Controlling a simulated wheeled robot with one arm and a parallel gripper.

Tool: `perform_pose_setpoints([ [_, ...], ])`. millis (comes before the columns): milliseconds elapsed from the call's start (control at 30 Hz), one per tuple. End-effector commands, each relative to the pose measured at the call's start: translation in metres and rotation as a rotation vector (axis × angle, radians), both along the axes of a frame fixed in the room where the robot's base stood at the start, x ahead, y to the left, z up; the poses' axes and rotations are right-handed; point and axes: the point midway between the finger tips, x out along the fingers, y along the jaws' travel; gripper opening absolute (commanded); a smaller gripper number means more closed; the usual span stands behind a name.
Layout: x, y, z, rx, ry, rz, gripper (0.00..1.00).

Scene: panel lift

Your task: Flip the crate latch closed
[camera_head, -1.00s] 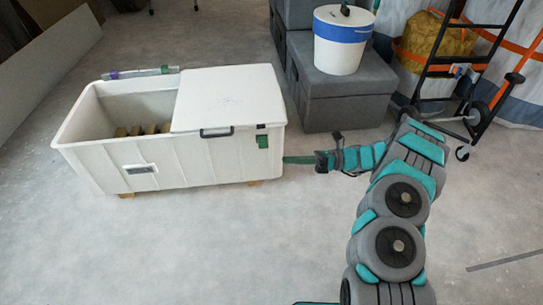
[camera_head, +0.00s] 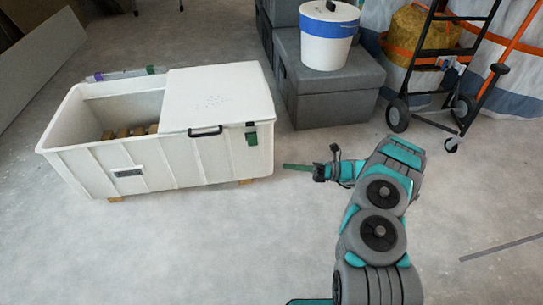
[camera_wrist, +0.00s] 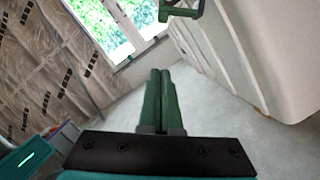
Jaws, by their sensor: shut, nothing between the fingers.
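The white crate (camera_head: 190,157) stands on the floor at the left in the head view, with a flat lid (camera_head: 222,95) over its right half. The green latch (camera_head: 251,138) hangs on the front wall near the right corner, below a small dark catch at the lid's edge. In the wrist view a green latch part (camera_wrist: 182,10) shows at the top beside the white crate wall (camera_wrist: 235,60). My gripper (camera_head: 285,166) is to the right of the crate, apart from it, pointing left. Its green fingers (camera_wrist: 160,98) are together and empty.
A black handle (camera_head: 205,132) sits on the crate's front. Grey boxes (camera_head: 335,90) with a white and blue bucket (camera_head: 329,40) stand behind. A black hand truck (camera_head: 450,75) stands at the right. The floor in front of the crate is clear.

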Motion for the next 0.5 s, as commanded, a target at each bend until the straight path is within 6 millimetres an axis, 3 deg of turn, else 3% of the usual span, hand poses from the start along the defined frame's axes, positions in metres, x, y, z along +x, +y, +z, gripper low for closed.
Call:
perform_pose_setpoints([
  [167, -0.001, 0.023, 0.005, -0.001, -0.002, 0.002, 0.0],
  [500, -0.004, 0.089, 0.016, 0.0, -0.001, 0.004, 0.0],
])
